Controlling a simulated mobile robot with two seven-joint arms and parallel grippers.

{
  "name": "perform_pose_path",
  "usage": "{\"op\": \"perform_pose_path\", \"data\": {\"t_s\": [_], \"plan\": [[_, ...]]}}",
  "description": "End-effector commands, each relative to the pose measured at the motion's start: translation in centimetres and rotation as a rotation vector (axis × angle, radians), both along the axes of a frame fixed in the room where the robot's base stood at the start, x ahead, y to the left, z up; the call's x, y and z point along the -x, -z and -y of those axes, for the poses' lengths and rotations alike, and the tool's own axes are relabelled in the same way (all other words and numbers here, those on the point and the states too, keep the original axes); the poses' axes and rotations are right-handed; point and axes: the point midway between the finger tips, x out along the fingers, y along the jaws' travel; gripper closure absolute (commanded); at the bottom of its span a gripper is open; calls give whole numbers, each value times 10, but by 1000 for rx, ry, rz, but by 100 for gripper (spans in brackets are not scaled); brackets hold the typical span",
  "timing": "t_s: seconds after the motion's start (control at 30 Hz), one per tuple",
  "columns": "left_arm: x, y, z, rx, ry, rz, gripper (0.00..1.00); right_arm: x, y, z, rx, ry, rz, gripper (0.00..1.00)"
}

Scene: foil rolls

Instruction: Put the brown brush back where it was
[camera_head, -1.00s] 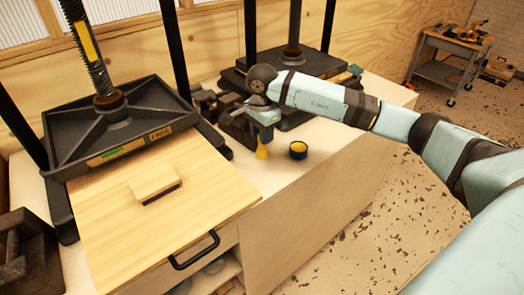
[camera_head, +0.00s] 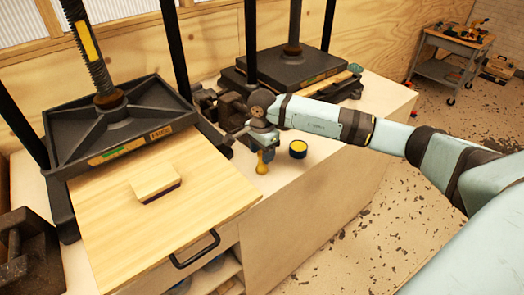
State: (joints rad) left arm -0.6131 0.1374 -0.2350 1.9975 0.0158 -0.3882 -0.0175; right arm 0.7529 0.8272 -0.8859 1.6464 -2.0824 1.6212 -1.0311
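My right gripper (camera_head: 265,147) points down over the pale bench, left of the small dark pot. A small yellow-brown piece, which looks like the brown brush (camera_head: 261,168), shows just below its fingertips and seems held upright. The fingers hide its upper part. Whether its lower end touches the bench is hard to tell. My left gripper is not in view.
A dark pot with yellow contents (camera_head: 298,149) stands close right of the gripper. A wooden block (camera_head: 154,182) lies on the pale board (camera_head: 200,200) of the near press (camera_head: 115,120). A second press (camera_head: 290,66) stands behind. The bench's front right is clear.

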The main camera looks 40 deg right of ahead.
Motion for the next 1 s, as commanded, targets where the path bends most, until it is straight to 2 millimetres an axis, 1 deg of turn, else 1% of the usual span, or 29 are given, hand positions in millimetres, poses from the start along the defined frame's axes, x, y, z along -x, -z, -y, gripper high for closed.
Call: {"op": "perform_pose_path", "data": {"t_s": [0.23, 0.37, 0.47, 0.8, 0.9, 1.0], "plan": [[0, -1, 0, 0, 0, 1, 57, 0, 0, 0, 0, 0, 0, 47], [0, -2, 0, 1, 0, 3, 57, 0, -6, 0, 0, 0, 2, 47], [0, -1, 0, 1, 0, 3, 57, -1, -19, 0, 1, -1, 3, 47], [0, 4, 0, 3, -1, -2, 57, -1, -91, 1, 1, -1, 4, 47], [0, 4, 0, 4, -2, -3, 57, -1, -106, 1, 1, 0, 2, 47], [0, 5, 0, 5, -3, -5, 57, 0, -116, 1, 0, 0, 1, 47]]}}
